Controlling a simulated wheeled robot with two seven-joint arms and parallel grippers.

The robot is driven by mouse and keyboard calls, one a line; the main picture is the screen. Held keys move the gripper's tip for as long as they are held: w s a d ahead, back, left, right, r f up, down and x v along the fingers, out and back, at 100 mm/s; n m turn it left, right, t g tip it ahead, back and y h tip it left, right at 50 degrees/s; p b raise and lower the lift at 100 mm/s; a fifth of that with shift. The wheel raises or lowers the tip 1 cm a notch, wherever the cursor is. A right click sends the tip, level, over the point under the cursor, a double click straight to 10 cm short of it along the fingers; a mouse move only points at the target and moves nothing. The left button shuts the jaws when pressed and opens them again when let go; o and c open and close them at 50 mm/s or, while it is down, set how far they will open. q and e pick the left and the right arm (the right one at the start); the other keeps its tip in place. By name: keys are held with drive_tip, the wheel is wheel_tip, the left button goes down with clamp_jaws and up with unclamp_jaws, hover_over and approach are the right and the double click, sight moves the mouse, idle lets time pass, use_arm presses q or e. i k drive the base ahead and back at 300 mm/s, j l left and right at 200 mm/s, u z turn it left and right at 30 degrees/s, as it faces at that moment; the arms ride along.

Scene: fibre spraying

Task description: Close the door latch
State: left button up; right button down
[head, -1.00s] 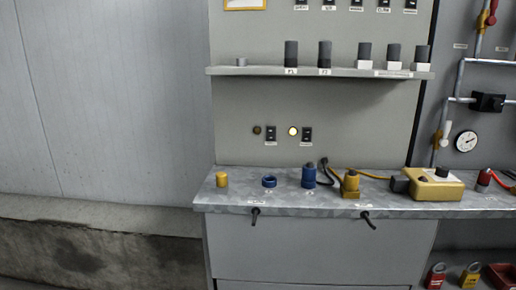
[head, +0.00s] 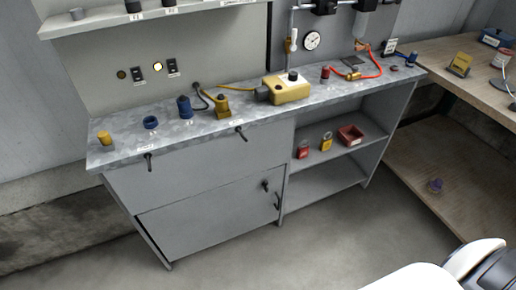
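The grey cabinet door (head: 210,215) is low in the workbench, left of the open shelves, in the head view. A small black latch (head: 265,186) is near its upper right corner. A dark handle-like part (head: 277,201) is just below and right of it, by the door's right edge. A dark line runs along the door's top and left edges; I cannot tell if the door sits fully flush. The latch is too small to tell its position. Neither gripper is in view.
The metal worktop (head: 180,137) holds a yellow cup, blue parts and a yellow box (head: 287,88). A wooden table (head: 440,120) stands at the right. The floor before the door is clear.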

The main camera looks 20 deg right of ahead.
sight(266, 184)
drive_tip(key=z, duration=0.85)
